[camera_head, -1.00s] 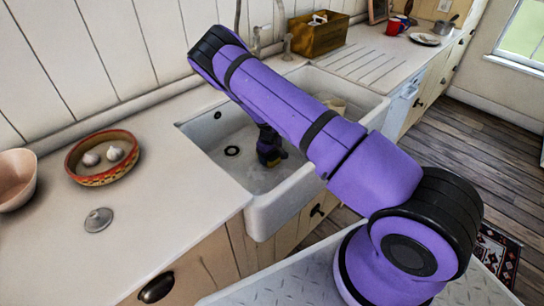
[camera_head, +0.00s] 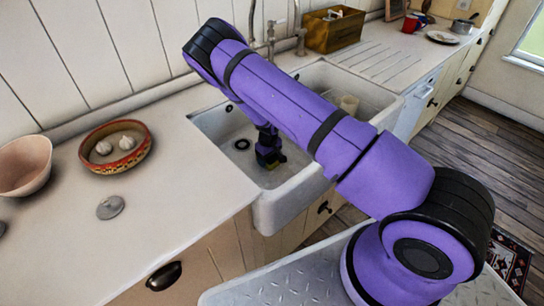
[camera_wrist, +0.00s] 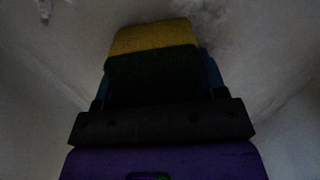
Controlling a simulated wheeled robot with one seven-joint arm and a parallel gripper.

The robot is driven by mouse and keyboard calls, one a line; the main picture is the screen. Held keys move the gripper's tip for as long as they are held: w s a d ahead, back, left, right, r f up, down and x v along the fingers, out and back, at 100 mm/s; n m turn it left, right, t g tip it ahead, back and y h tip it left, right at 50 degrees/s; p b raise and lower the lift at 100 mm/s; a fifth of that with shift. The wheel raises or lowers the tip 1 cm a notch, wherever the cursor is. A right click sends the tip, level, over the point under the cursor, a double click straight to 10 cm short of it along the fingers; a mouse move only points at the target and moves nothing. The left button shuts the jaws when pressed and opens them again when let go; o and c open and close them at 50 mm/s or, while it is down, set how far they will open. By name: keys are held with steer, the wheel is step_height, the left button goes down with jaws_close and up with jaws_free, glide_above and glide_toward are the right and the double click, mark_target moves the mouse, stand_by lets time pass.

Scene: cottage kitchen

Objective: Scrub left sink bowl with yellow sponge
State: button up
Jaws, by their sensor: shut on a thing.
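My gripper (camera_head: 269,158) is down inside the left sink bowl (camera_head: 214,128) in the head view, close to the bowl's floor and right of the round drain. In the wrist view my gripper (camera_wrist: 158,85) is shut on the yellow sponge (camera_wrist: 155,38), which has a dark green layer. The wrist view is dark, and whether the sponge touches the bowl floor is unclear. Greyish smudges (camera_wrist: 208,20) show on the white surface beyond the sponge. My arm hides part of the sink.
The faucet (camera_head: 271,42) rises behind the sink. A patterned bowl (camera_head: 115,147) with white bulbs, a pinkish bowl (camera_head: 25,165) and a grey lid (camera_head: 110,207) sit on the left counter. A wooden box (camera_head: 332,29) stands behind.

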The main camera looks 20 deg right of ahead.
steer(key=shift+s+a, duration=0.2)
steer(key=shift+a, duration=0.45)
steer(key=shift+r, duration=0.3)
step_height(320, 180, up, 18)
stand_by(0.8)
steer(key=shift+r, duration=0.1)
stand_by(0.4)
